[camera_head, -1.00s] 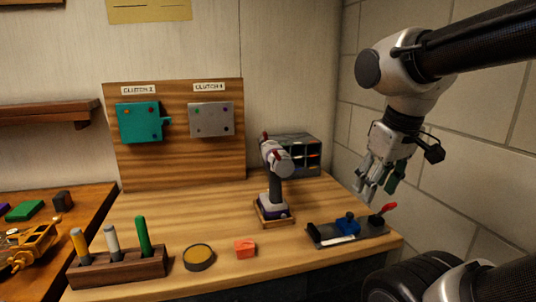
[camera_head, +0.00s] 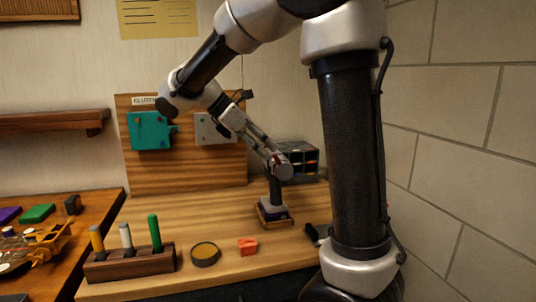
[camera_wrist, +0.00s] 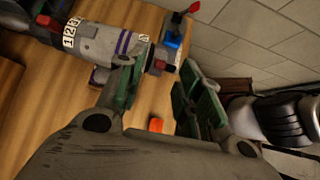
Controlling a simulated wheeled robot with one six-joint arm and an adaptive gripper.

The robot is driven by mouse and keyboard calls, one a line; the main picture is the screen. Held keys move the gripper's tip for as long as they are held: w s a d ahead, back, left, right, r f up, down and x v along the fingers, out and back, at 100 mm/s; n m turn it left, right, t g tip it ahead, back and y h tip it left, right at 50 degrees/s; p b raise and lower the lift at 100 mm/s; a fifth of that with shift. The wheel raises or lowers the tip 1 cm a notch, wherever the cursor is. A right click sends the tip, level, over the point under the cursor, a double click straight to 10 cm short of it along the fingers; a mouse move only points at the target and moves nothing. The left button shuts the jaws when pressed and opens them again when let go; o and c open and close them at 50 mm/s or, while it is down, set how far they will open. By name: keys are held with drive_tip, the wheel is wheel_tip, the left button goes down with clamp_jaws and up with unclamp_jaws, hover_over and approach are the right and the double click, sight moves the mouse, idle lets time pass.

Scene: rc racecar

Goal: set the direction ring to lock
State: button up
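The electric driver (camera_head: 275,192) stands upright in a wooden base, its grey head under my gripper (camera_head: 270,158). In the wrist view its barrel (camera_wrist: 95,42) lies across the upper left, with a white numbered band (camera_wrist: 70,32), purple stripes near the other end, and a red tip. I cannot tell for sure which band is the direction ring. My gripper (camera_wrist: 160,88) has its two green-padded fingers apart with nothing between them. The left finger overlaps the barrel's striped end in the picture; contact cannot be told.
A orange-red block (camera_head: 248,246), a round yellow tin (camera_head: 205,254) and a wooden marker holder (camera_head: 130,264) stand along the front. The teal box (camera_head: 150,131) hangs on the board behind.

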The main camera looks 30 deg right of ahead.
sight(275, 154)
drive_tip(key=shift+x, duration=1.8)
clamp_jaws()
drive_tip(key=shift+r, duration=0.1)
drive_tip(key=shift+d, duration=0.15)
drive_tip(key=shift+s+d+r+t+y, duration=0.15)
drive_tip(key=shift+d+y, duration=0.1)
drive_tip(key=shift+y, duration=0.3)
drive_tip(key=shift+s+d+r+t+y, duration=0.1)
drive_tip(key=shift+d+r+t+y, duration=0.15)
drive_tip(key=shift+y, duration=0.3)
drive_tip(key=shift+s+d+t+y, duration=0.2)
drive_tip(key=shift+d+y, duration=0.25)
drive_tip(key=shift+y, duration=0.45)
drive_tip(key=shift+s+d+t+y, duration=0.1)
drive_tip(key=shift+d+t+y, duration=0.1)
drive_tip(key=shift+d+y, duration=0.5)
drive_tip(key=shift+a, duration=0.15)
unclamp_jaws()
